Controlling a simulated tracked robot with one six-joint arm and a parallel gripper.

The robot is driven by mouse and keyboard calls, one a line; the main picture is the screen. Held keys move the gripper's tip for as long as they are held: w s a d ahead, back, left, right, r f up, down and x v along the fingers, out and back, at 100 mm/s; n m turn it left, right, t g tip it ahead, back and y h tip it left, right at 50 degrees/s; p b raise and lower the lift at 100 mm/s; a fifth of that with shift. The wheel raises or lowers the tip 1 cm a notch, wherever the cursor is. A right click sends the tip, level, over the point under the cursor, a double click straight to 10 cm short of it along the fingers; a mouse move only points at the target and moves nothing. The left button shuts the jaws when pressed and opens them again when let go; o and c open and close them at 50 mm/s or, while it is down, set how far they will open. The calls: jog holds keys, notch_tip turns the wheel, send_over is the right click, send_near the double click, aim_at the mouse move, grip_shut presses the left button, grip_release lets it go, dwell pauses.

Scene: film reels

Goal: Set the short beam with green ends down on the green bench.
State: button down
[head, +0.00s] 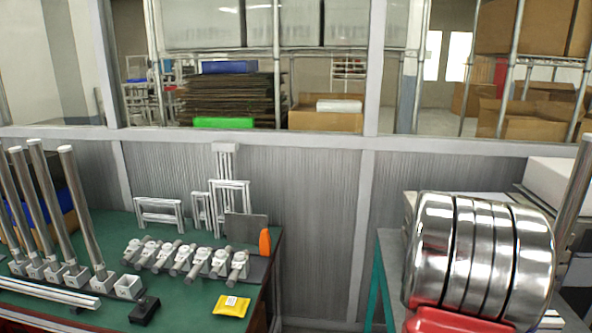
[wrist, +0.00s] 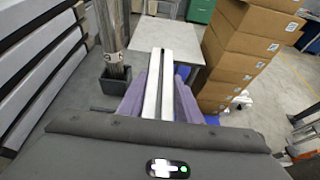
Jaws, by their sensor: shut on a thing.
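My gripper (wrist: 166,88) shows in the wrist view with its two purple fingers shut on a pale, slotted beam (wrist: 152,82). The beam points away from the wrist camera, and no green ends can be made out on it. The green bench (head: 185,299) is at the left of the head view. Neither my gripper nor the held beam shows in the head view.
On the bench stand upright metal posts (head: 84,205), a row of small fittings (head: 183,258), a black block (head: 145,309) and a yellow packet (head: 232,306). Shiny reels (head: 480,250) are at right. In the wrist view, stacked boxes (wrist: 242,55) stand right of the beam.

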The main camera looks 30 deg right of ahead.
jog(key=shift+s, duration=0.35)
jog(key=shift+d, duration=0.3)
jog(key=shift+w+d+n+t+h, duration=0.2)
jog(key=shift+w+n+t, duration=0.1)
jog(key=shift+w, duration=0.15)
jog(key=shift+w+d+n+t+h, duration=0.2)
jog(key=shift+w+n+t, duration=0.1)
jog(key=shift+w, duration=0.1)
jog(key=w+a+f+n+t+h, duration=0.1)
jog(key=w+a+n+t, duration=0.4)
jog(key=w, duration=0.6)
jog(key=w+a+f+n+t, duration=0.2)
jog(key=w+a+n+t, duration=0.15)
jog(key=w+a, duration=0.5)
jog(key=w+a+f+n+t+h, duration=0.1)
jog(key=w+a+n+t, duration=0.3)
jog(key=w, duration=0.8)
jog(key=w+a+n+t+y, duration=0.2)
jog(key=w+a+n+y, duration=0.1)
jog(key=a, duration=1)
jog(key=w+a+f+n+t+y, duration=0.1)
jog(key=w+a+n+t+y, duration=0.2)
jog(key=a, duration=1)
jog(key=w+a+n+t+y, duration=0.3)
jog(key=w+a, duration=0.3)
jog(key=a, duration=0.7)
jog(key=shift+w+a+f, duration=0.15)
jog(key=shift+w+f, duration=0.1)
jog(key=shift+f, duration=0.15)
